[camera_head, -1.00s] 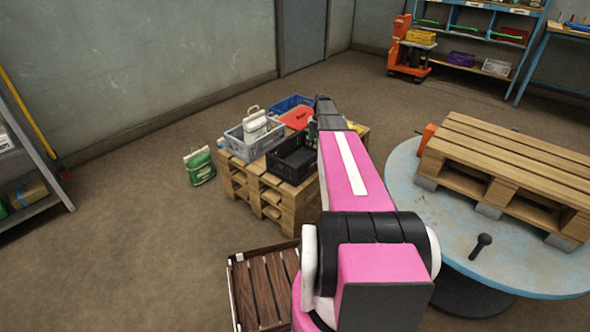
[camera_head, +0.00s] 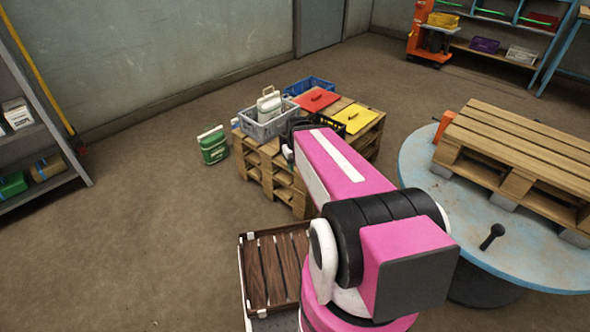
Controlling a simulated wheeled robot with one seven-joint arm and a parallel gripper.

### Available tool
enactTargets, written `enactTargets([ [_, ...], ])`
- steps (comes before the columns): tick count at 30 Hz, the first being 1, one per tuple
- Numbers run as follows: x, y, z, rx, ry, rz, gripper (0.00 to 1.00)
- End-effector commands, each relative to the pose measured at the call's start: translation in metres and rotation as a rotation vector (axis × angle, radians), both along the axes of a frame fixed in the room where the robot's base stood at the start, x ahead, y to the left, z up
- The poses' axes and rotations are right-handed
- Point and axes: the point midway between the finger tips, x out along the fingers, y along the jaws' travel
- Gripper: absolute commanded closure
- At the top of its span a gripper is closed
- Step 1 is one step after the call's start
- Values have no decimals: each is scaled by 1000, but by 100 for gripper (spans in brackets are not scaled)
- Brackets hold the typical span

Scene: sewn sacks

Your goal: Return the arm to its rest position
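My pink and black arm (camera_head: 352,170) fills the lower middle of the view, its forward link pointing away toward the stacked pallets. My gripper is not visible; the far end of the arm is hidden behind the pink link. Part of a black crate (camera_head: 324,124) shows beyond the arm, on the pallets. A grey crate (camera_head: 268,128) with a white handled sack (camera_head: 269,103) in it stands on the left of the pallets. A green and white sack (camera_head: 213,145) stands upright on the floor to their left.
Wooden pallets (camera_head: 290,190) carry a blue crate (camera_head: 310,84), a red item (camera_head: 316,99) and a yellow item (camera_head: 355,118). A blue round table (camera_head: 452,215) with a pallet (camera_head: 520,145) is close on the right. A slatted brown crate (camera_head: 272,270) lies low beside my base.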

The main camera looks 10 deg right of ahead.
Motion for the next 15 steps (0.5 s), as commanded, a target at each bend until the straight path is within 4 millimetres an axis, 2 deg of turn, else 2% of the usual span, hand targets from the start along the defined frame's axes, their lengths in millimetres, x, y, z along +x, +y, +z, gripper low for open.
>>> enactTargets([
  [1, -13, 5, 2, -5, -4, -49, 62],
  [4, -22, 9, 3, -11, -11, -125, 62],
  [15, -23, 11, 3, -12, -15, -163, 62],
])
